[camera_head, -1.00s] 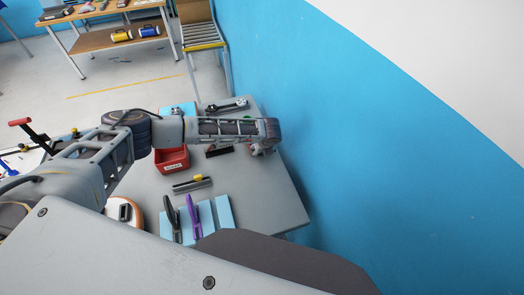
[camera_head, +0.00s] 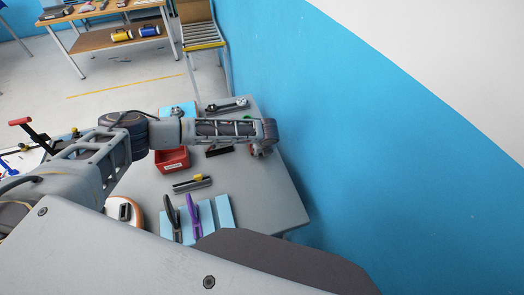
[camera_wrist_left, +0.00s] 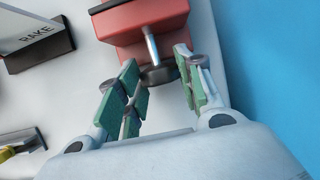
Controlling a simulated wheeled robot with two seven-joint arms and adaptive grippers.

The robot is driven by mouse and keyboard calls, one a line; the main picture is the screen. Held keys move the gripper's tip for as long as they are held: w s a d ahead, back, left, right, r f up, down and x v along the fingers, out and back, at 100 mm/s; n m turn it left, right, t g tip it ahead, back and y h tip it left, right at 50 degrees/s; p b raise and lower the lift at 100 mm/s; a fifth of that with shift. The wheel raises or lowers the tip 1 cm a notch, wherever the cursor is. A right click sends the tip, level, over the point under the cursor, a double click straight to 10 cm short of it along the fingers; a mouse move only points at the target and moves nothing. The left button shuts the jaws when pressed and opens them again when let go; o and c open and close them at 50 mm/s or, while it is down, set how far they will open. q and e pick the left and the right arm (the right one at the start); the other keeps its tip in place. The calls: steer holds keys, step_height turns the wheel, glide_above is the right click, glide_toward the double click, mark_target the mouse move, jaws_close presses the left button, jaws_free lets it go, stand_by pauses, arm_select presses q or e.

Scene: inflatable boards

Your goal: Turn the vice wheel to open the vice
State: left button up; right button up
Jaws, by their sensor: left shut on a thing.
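The red vice (camera_wrist_left: 145,22) stands at the top of the left wrist view, with a bright metal screw running toward me. The dark round vice wheel (camera_wrist_left: 158,75) sits at the end of that screw. My left gripper (camera_wrist_left: 158,82) has its green-padded fingers on either side of the wheel and is shut on it. In the head view my left gripper (camera_head: 262,151) is near the table's right edge, mostly hidden beneath my own arm. The vice is largely hidden there too. My right gripper is in neither view.
The grey table (camera_head: 262,190) also holds a red bin (camera_head: 172,161), a yellow-and-dark tool (camera_head: 192,185) and black and purple handled tools (camera_head: 193,215). A blue wall (camera_head: 360,180) rises close on the right. A dark block marked RAKE (camera_wrist_left: 40,52) lies left of the vice.

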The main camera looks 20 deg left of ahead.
arm_select(q)
steer(key=shift+s+a+f+n+t+h, duration=0.15)
steer(key=shift+t+h, duration=0.25)
steer(key=shift+h, duration=0.2)
steer(key=shift+s+a+n+t+h, duration=0.15)
steer(key=shift+t+h, duration=0.25)
steer(key=shift+h, duration=0.2)
steer(key=shift+d, duration=0.1)
steer(key=shift+w+h, duration=0.1)
steer(key=shift+h, duration=0.2)
steer(key=o, duration=1)
steer(key=shift+t, duration=0.3)
steer(key=shift+w, duration=0.1)
